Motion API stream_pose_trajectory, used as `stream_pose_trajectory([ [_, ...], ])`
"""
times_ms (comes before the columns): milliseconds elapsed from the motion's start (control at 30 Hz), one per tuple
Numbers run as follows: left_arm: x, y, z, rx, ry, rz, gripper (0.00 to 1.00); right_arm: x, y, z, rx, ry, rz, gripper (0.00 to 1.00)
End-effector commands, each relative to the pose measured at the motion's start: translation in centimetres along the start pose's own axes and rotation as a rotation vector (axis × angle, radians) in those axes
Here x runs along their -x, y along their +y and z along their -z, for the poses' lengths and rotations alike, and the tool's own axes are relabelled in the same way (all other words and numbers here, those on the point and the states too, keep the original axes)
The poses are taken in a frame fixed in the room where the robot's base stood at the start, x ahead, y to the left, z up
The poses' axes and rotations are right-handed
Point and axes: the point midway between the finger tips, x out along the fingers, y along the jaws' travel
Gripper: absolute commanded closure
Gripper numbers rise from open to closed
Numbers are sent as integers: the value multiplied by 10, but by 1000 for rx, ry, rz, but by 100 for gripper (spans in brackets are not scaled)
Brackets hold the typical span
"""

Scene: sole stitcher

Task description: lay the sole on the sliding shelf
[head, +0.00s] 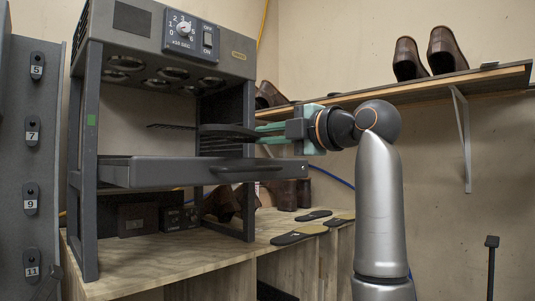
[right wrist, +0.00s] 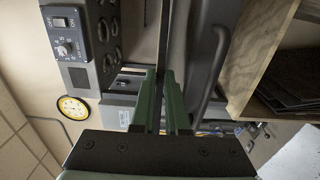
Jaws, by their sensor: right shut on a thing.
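My right gripper (head: 262,134) reaches in from the right with green fingers, shut on a dark sole (head: 226,131). The sole is held roughly level, above the grey sliding shelf (head: 150,172) and apart from it. In the right wrist view, the green fingers (right wrist: 162,88) close on the sole, which shows as a thin dark edge. The sliding shelf sits in the machine's frame, with a dark handle (head: 240,169) on its front. My left gripper is not in view.
The machine's heater head (head: 160,40), with a dial and switch, hangs above the sole. Frame posts (head: 88,150) stand either side. Several loose soles (head: 298,234) lie on the wooden bench. A wall shelf (head: 440,88) with brown shoes is behind my right arm.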

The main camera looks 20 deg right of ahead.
Motion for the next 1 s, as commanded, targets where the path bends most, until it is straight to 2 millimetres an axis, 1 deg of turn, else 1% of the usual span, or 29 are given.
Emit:
stream_pose_trajectory([
  [33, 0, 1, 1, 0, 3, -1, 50, -4, -8, -3, -3, 1, 1, 100],
  [100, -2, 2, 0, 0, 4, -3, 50, -3, -21, -1, -2, 3, 0, 100],
  [200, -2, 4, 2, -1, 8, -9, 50, -3, -31, -1, -2, 2, 0, 100],
  [400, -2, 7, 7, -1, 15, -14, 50, -2, -34, -2, 0, 0, -1, 100],
  [633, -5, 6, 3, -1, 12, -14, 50, -2, -38, -2, 0, -1, 0, 100],
  [667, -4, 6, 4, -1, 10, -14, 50, -2, -38, -2, -1, 0, 2, 86],
  [700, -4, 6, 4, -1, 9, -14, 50, -2, -38, -2, -1, 0, 2, 81],
  [767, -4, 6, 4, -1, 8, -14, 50, -2, -38, -2, -1, 0, 3, 75],
  [1000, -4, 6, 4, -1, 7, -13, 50, -2, -36, -2, -1, 1, 3, 75],
])
